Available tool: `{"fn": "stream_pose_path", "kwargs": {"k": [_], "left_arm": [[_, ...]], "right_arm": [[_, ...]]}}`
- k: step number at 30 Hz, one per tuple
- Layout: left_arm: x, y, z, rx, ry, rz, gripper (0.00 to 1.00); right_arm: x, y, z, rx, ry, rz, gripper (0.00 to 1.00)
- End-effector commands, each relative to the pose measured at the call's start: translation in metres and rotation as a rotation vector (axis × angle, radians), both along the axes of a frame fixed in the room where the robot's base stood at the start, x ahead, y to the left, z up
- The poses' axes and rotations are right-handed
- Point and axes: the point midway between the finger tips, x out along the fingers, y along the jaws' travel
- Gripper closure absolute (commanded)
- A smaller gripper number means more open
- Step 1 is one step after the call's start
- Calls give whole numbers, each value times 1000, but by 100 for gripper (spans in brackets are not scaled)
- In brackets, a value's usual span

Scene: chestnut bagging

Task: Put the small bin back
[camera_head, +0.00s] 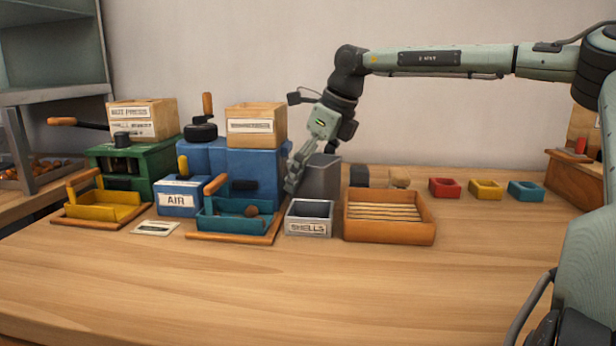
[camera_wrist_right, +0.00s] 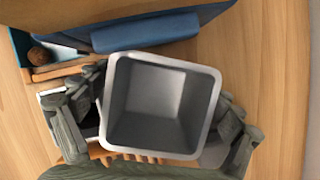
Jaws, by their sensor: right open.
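The small bin, a plain grey open-topped box (camera_head: 322,178), stands on the table behind the SHELLS box (camera_head: 309,218) and right of the blue machine. In the right wrist view the bin (camera_wrist_right: 160,105) is seen from above, empty, with a light rim. My right gripper (camera_head: 293,180) points down at the bin's left side in the head view. Its fingers (camera_wrist_right: 158,128) are open, one on each side of the bin in the wrist view; I cannot tell whether they touch it. My left gripper is not in view.
A slatted wooden tray (camera_head: 427,222) stands right of the SHELLS box. The blue machine (camera_head: 253,172) and teal tray (camera_head: 206,222) are close on the left. Red (camera_head: 444,187), yellow (camera_head: 485,189) and blue (camera_head: 525,190) small trays sit at the right. The table's front (camera_head: 300,290) is clear.

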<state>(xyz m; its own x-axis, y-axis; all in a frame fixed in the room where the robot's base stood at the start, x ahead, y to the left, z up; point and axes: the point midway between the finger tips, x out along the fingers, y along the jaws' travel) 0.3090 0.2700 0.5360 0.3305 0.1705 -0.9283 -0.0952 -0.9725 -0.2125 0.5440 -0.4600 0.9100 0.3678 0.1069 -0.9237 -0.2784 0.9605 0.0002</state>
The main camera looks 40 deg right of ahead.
Motion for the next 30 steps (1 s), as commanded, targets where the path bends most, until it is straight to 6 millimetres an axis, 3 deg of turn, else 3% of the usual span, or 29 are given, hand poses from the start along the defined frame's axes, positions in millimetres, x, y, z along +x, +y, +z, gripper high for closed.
{"fn": "stream_pose_path", "kwargs": {"k": [5, 15, 21, 30], "left_arm": [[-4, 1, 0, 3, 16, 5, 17], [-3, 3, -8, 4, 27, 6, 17], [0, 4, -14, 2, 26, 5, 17], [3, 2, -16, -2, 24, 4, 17]], "right_arm": [[-2, -1, 9, 0, -3, 0, 8], [-28, -9, 75, -2, -5, -2, 8], [-39, -12, 103, -1, -2, -1, 8], [-44, -13, 113, 0, 0, 0, 8]]}}
